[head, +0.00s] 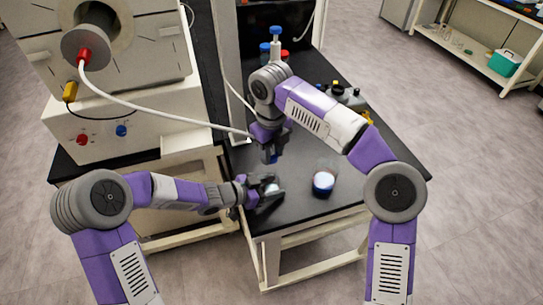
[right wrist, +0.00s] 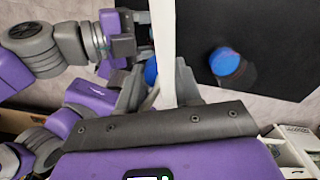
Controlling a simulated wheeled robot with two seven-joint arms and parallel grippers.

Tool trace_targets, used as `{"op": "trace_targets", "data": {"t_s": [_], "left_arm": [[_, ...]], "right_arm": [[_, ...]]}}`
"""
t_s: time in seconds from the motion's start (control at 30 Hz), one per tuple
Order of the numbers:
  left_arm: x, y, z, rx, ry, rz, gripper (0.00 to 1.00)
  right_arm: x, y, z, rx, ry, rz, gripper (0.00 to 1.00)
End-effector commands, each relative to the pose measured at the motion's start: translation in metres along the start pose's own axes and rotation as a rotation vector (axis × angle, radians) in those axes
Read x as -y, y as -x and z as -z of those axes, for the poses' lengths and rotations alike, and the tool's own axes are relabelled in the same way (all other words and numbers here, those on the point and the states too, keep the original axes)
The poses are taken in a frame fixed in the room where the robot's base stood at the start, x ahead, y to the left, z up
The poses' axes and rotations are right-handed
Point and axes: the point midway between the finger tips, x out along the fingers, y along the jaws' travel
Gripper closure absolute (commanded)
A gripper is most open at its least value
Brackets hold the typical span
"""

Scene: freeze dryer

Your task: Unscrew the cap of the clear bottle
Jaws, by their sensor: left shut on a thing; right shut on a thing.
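My left gripper (head: 268,190) is shut around the clear bottle (head: 271,188), low over the front of the black table. The bottle is mostly hidden by the fingers. My right gripper (head: 271,156) points down above it, with a visible gap between the two grippers in the head view. In the right wrist view a blue cap (right wrist: 151,71) sits at the fingers of my right gripper, which is shut on it. My left gripper (right wrist: 128,46) is close beside it there. I cannot tell whether the cap still touches the bottle.
A white hose (head: 165,118) runs from the freeze dryer (head: 130,75) towards my right wrist. Several bottles stand behind.

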Motion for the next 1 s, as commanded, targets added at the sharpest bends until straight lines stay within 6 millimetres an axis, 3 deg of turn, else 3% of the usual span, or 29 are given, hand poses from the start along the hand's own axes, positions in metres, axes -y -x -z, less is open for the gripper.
{"op": "trace_targets", "data": {"t_s": [0.17,0.2,0.37,0.73,1.0], "left_arm": [[0.000,0.000,0.000,0.000,0.000,0.000,1.00],[0.000,0.000,0.000,0.000,0.000,0.000,0.38],[0.000,0.000,0.000,0.000,0.000,0.000,0.15],[0.001,0.007,0.001,0.001,0.000,0.002,0.15],[0.001,0.058,0.004,0.002,0.001,0.005,0.15]], "right_arm": [[0.000,0.000,0.000,0.000,0.000,0.001,1.00],[0.000,0.000,0.000,0.000,0.000,0.001,1.00],[0.000,0.000,0.000,0.000,0.000,0.001,1.00],[0.000,0.003,0.000,0.000,0.000,0.001,1.00],[0.000,0.026,0.000,0.001,0.000,0.001,1.00]]}}
